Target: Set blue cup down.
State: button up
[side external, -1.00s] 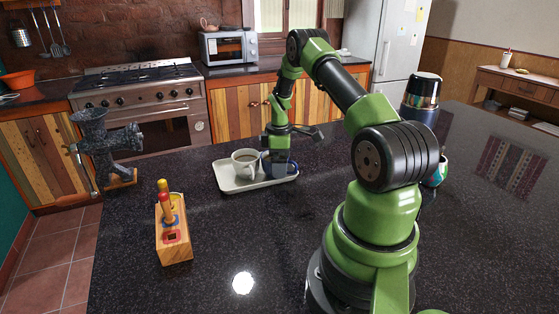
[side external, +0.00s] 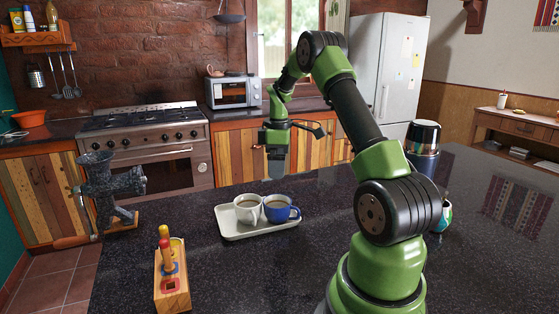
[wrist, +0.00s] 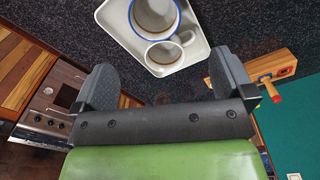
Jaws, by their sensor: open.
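The blue cup (side external: 281,215) stands upright on the right part of the pale tray (side external: 231,234), holding a brown drink. The white cup (side external: 247,214) stands close beside it on the left; I cannot tell whether they touch. In the wrist view, the blue-rimmed cup (wrist: 137,27) is at the top edge, partly cut off, with the white cup (wrist: 163,64) below it on the tray (wrist: 119,36). My gripper (side external: 278,175) is above the blue cup and clear of it. In the wrist view its two fingers (wrist: 164,78) are spread apart with nothing between them.
A wooden peg toy (side external: 172,280) stands at the front left of the dark counter (side external: 225,285). A dark grinder (side external: 108,190) is at the left edge. A flask (side external: 423,145) and a small patterned cup (side external: 442,217) stand right, behind my arm. The counter before the tray is clear.

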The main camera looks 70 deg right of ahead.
jog(key=a+r+m+t, duration=0.2)
jog(key=a+r, duration=0.5)
jog(key=a, duration=0.2)
jog(key=a+r+m+t, duration=0.2)
jog(key=a+r, duration=0.5)
jog(key=a, duration=0.3)
jog(key=s+a+m+t+y, duration=0.2)
jog(key=s+a+m+t, duration=0.1)
jog(key=s+a, duration=0.8)
jog(key=shift+s+a+r+m, duration=0.3)
jog(key=shift+s+a+r, duration=0.05)
jog(key=shift+a+r, duration=0.05)
